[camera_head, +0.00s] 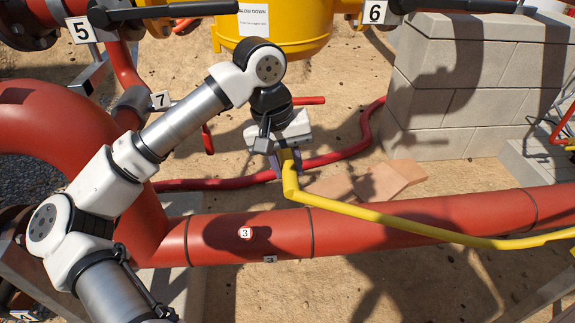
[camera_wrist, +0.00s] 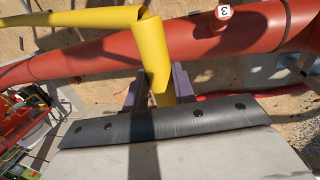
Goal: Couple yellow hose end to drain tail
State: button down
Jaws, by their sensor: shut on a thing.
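My gripper (camera_head: 280,160) hangs beyond the large red pipe, below the yellow vessel. It is shut on the yellow hose (camera_head: 380,218). The hose bends sharply just outside the fingers and runs right across the red pipe. In the wrist view the hose (camera_wrist: 152,50) stands between the two purple fingers (camera_wrist: 155,92), and its gripped end is partly hidden by the dark pad. No fitting on that end is clear. I cannot tell for certain which part is the drain tail; a short red pipe (camera_head: 207,138) hangs left of my gripper, apart from it.
The large red pipe (camera_head: 350,232) crosses in front, with a small stub tagged 3 (camera_head: 245,233). A red hose (camera_head: 345,157) lies on the sand behind. Reddish slabs (camera_head: 385,181) lie right of my gripper. A grey block wall (camera_head: 455,85) stands back right. The yellow vessel (camera_head: 310,35) is above.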

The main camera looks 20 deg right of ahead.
jog(key=shift+w+d, duration=0.15)
jog(key=shift+w, duration=0.25)
jog(key=c, duration=0.6)
grip_release()
jog(key=r+p, duration=0.1)
jog(key=r, duration=0.1)
jog(key=a+r+p, duration=0.1)
jog(key=r, duration=0.1)
jog(key=r+p, duration=0.1)
jog(key=r, duration=0.2)
jog(key=shift+w+a, duration=0.15)
jog(key=shift+w, duration=0.1)
